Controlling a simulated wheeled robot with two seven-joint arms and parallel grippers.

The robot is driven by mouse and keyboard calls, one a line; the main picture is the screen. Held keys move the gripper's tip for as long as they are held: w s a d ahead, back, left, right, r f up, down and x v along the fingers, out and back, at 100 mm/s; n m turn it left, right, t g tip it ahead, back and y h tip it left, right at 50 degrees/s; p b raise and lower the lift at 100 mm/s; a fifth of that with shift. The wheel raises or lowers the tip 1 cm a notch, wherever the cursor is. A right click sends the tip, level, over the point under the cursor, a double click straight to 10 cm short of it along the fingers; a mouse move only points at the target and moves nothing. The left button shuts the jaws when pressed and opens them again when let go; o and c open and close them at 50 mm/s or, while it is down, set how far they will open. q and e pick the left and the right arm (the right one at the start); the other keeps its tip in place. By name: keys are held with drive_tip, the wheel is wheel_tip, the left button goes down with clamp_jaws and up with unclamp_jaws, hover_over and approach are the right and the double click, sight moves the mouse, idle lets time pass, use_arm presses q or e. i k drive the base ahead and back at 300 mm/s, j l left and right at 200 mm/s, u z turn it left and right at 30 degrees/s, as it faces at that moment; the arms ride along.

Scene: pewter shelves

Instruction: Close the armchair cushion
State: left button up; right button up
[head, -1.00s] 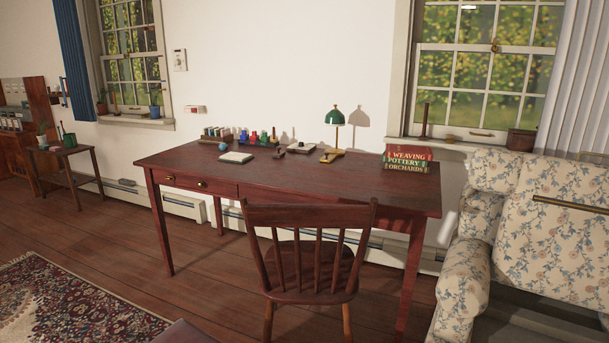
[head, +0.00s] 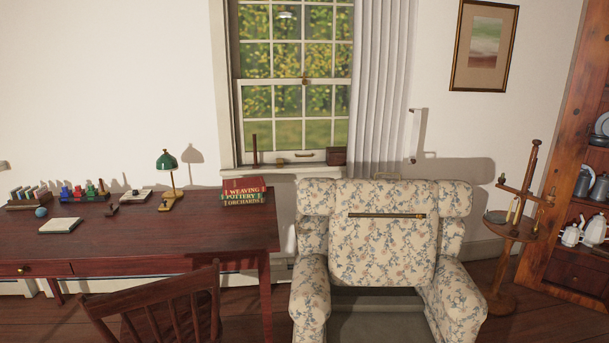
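The floral armchair (head: 310,290) stands right of the desk, facing me. Its seat cushion (head: 385,250) is tilted up against the backrest, with a dark brass-coloured bar (head: 386,215) across its upper part. Below the raised cushion the dark grey seat base (head: 380,315) lies open between the two armrests; I cannot tell what is inside. Neither of my grippers is in view.
A dark red desk (head: 130,240) with books (head: 244,191) and a green lamp (head: 167,160) stands to the left. A wooden chair (head: 165,310) is in front of it. A small round stand (head: 512,228) and a pewter shelf (head: 570,150) are at the right.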

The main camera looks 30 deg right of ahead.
sight(377, 238)
drive_tip(key=l+z, duration=0.2)
drive_tip(key=z, duration=0.2)
drive_tip(key=i+l+z, duration=0.1)
drive_tip(key=z, duration=0.25)
drive_tip(key=i+l+z, duration=0.1)
drive_tip(key=l+z, duration=0.3)
drive_tip(key=j, duration=0.1)
